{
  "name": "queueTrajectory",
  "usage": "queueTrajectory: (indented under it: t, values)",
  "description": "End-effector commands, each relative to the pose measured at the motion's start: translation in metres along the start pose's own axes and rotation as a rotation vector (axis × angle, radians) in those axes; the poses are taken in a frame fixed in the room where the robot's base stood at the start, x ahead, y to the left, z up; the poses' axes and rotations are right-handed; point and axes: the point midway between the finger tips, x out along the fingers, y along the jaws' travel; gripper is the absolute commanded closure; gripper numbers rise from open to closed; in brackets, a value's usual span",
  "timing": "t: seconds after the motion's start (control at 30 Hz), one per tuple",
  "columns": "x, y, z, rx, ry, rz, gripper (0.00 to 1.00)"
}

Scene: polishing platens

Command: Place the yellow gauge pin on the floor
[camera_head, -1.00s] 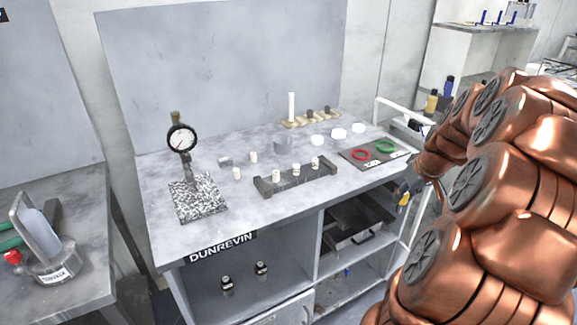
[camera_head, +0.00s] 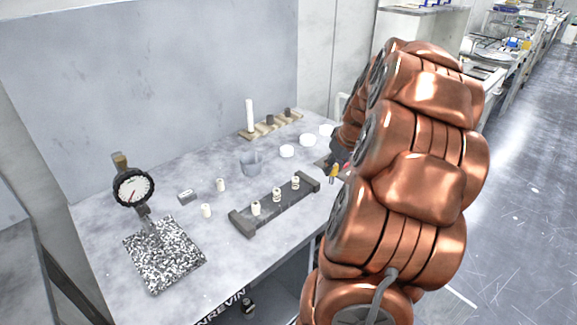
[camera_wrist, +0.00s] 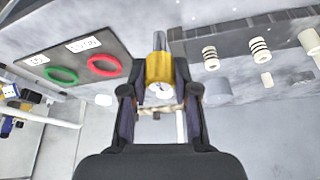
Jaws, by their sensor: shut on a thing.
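The yellow gauge pin (camera_wrist: 158,68) is between the fingers of my gripper (camera_wrist: 159,88) in the wrist view. It has a yellow body, a grey metal tip and a pale marked end. My gripper is shut on it. In the head view the small yellow pin (camera_head: 334,174) shows at my gripper (camera_head: 338,164), by the right end of the bench; my arm hides part of that area. The grey, scuffed floor (camera_head: 520,190) is in view to the right of my arm.
The bench (camera_head: 105,225) carries a dial gauge (camera_head: 133,188), a dark rack (camera_head: 275,205) with white pins, a grey cup (camera_head: 250,163) and white discs. A mat (camera_wrist: 38,54) holds red and green rings. The aisle right of my arm is open.

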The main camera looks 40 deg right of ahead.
Motion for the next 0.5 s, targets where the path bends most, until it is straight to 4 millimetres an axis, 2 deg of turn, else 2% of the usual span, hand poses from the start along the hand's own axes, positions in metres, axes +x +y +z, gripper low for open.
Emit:
queueTrajectory:
  t: [0.1,0.5]
  values:
    - [0.010,-0.007,-0.023,-0.002,-0.005,-0.002,1.00]
    - [0.043,-0.024,-0.085,-0.002,-0.003,-0.003,1.00]
